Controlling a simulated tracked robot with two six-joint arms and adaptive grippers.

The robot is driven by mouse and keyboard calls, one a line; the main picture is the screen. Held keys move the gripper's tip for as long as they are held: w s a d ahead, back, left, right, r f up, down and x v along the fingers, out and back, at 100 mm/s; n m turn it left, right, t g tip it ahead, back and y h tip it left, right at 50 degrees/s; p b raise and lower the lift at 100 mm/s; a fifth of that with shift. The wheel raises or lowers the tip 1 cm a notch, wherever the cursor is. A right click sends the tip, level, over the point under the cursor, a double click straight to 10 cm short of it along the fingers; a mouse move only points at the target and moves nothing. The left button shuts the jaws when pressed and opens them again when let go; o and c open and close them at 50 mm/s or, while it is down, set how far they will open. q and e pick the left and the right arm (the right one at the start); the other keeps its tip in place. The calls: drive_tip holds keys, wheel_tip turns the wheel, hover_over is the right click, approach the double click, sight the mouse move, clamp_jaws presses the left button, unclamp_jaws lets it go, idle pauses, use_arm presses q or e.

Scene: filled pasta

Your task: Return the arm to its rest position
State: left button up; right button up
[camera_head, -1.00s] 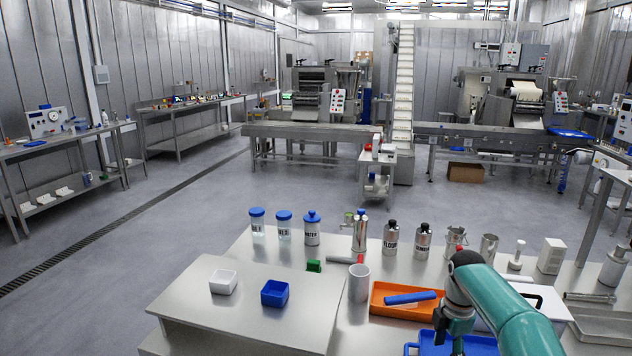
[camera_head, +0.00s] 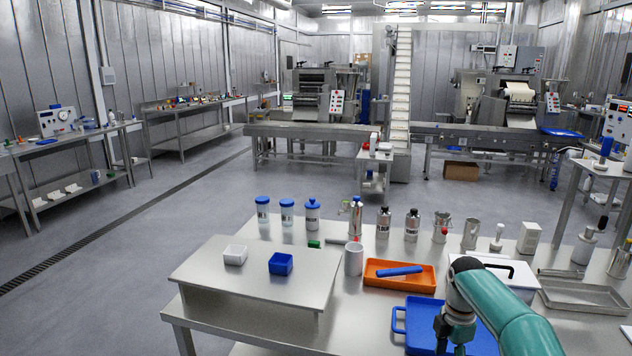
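My teal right arm (camera_head: 505,310) comes in from the lower right of the head view. Its dark wrist end (camera_head: 455,330) hangs down over the blue tray (camera_head: 402,330) at the table's front. The fingers of the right gripper are not clearly seen, so I cannot tell whether they are open or shut. My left arm and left gripper are not in the picture.
An orange tray (camera_head: 376,284) holding a blue-handled tool, a white mug (camera_head: 353,259) and a white box (camera_head: 490,282) stand close by. A raised steel stand (camera_head: 220,283) carries white and blue bowls. Several bottles line the back. Floor at left is clear.

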drive_tip(key=s+a+f+m+g+y, duration=0.15)
drive_tip(key=s+a+f, duration=0.25)
drive_tip(key=s+f, duration=0.4)
drive_tip(key=s+a+f+m+g+y, duration=0.1)
drive_tip(key=s+a+f+g, duration=0.1)
drive_tip(key=s+a+f, duration=0.55)
drive_tip(key=s+a+f+m+t, duration=0.2)
drive_tip(key=s+a+f+m, duration=0.1)
drive_tip(key=s+m, duration=0.5)
drive_tip(key=s+a+f+m+t+y, duration=0.1)
drive_tip(key=s+a+f+m+t, duration=0.1)
drive_tip(key=s+m, duration=0.6)
wheel_tip(320, 180, down, 3)
drive_tip(key=a+m, duration=0.1)
drive_tip(key=m, duration=0.2)
drive_tip(key=shift+s+r+t, duration=0.15)
drive_tip(key=shift+r+t, duration=0.05)
drive_tip(key=shift+t, duration=0.15)
drive_tip(key=shift+y, duration=0.25)
